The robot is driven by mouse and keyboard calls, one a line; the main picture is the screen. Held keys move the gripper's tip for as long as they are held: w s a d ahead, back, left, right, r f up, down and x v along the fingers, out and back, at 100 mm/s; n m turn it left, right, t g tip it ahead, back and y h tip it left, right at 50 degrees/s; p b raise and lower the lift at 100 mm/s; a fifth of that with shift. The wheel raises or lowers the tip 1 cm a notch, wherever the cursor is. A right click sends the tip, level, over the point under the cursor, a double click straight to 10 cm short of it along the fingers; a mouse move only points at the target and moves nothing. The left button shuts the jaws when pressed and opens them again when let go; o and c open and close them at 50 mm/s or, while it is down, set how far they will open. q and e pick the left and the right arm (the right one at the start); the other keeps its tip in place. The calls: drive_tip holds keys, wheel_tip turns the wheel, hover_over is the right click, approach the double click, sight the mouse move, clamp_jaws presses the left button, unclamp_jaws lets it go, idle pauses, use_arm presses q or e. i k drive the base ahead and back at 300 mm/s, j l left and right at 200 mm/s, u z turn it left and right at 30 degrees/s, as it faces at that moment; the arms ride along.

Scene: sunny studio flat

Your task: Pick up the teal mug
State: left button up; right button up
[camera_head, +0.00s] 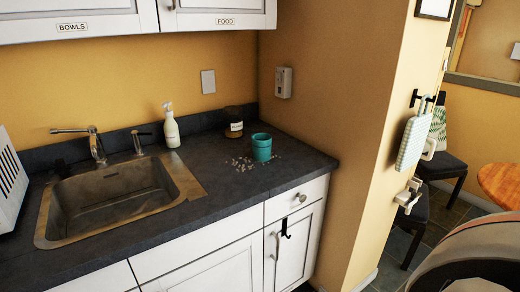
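The teal mug (262,147) stands upright on the dark countertop (225,185), near its right end. Small pale crumbs or bits (241,164) lie on the counter just left of the mug. I cannot make out a handle on the mug from here. Neither of my grippers is in view.
A dark jar (234,122) stands behind the mug and a white pump bottle (171,126) is further left, by the sink (110,195). White cupboards (120,18) hang above. The wall (345,110) closes off the right. The counter in front of the mug is clear.

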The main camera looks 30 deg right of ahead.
sight(261, 142)
drive_tip(key=z, duration=1.05)
drive_tip(key=i+l+z, duration=0.45)
drive_tip(key=i+z, duration=0.15)
drive_tip(key=i, duration=0.25)
